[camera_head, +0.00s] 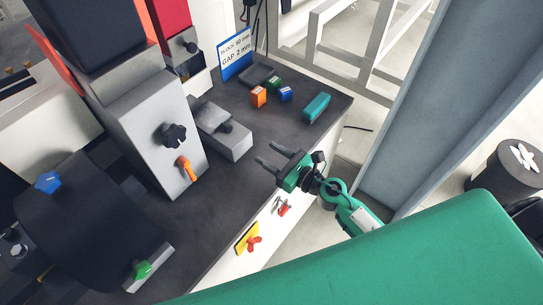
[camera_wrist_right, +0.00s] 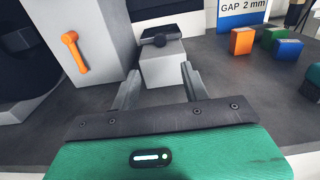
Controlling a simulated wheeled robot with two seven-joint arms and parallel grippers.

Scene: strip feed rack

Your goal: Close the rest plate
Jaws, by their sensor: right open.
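My left gripper is not in view.
An orange lever (camera_head: 186,168) and a black knob (camera_head: 174,134) are on the housing.

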